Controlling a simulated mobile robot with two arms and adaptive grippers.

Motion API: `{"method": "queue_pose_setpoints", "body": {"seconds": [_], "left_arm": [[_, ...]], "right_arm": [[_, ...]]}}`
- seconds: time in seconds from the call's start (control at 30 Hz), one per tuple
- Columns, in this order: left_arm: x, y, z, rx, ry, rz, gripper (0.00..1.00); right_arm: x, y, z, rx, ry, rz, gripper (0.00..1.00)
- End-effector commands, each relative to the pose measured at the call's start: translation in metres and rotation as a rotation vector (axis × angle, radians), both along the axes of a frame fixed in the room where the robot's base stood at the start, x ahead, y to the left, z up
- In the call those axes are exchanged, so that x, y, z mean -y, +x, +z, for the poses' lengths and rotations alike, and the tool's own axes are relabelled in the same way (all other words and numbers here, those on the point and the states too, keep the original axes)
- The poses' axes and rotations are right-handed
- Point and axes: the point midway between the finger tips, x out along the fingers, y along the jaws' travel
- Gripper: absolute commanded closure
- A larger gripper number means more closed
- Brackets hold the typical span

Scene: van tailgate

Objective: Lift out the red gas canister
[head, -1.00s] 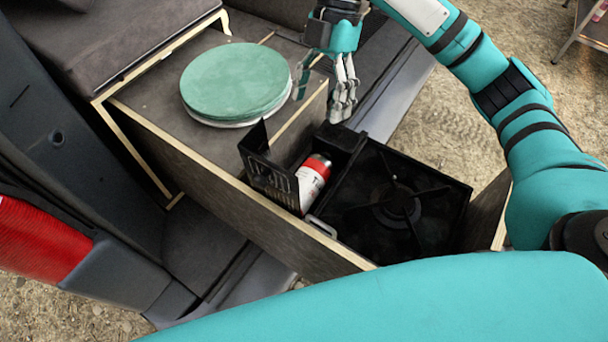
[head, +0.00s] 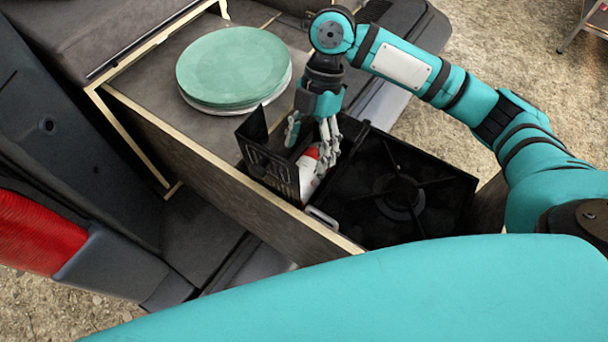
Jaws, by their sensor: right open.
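The red and white gas canister (head: 308,174) lies in the narrow compartment beside the stove, behind a raised black slotted flap. My right gripper (head: 312,150) is open and points down over the canister's upper end. Its fingers hide most of the red part, and I cannot tell whether they touch it. My left gripper is not in view.
The black gas stove (head: 400,195) fills the box to the right of the canister. The raised black flap (head: 270,170) stands close on the left. A stack of green and white plates (head: 233,68) sits on the grey counter (head: 150,90) behind.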

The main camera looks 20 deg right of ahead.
Motion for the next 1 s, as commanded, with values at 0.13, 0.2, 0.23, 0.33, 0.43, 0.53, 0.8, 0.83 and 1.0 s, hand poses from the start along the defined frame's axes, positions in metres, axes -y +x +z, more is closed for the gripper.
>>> {"method": "queue_pose_setpoints", "body": {"seconds": [0.13,0.2,0.23,0.33,0.43,0.53,0.8,0.83,1.0], "left_arm": [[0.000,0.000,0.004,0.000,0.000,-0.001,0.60],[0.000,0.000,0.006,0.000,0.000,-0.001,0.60],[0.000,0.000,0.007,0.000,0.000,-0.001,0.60],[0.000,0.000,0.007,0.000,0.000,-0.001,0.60],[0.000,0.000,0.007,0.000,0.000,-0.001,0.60],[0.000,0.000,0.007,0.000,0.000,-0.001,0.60],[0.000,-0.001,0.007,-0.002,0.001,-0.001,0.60],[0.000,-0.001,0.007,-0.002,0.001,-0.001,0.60],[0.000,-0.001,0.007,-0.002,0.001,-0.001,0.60]], "right_arm": [[-0.003,-0.006,-0.016,-0.006,-0.001,0.002,0.28],[-0.005,-0.009,-0.027,-0.006,-0.001,0.002,0.28],[-0.006,-0.010,-0.031,-0.006,-0.001,0.002,0.28],[-0.009,-0.013,-0.043,-0.004,-0.001,0.001,0.28],[-0.011,-0.015,-0.048,-0.001,0.000,0.001,0.28],[-0.011,-0.015,-0.049,0.001,-0.001,0.001,0.28],[-0.011,-0.014,-0.049,-0.001,0.000,0.001,0.47],[-0.011,-0.014,-0.049,-0.001,0.000,0.001,0.51],[-0.011,-0.014,-0.048,0.000,0.000,0.001,0.73]]}}
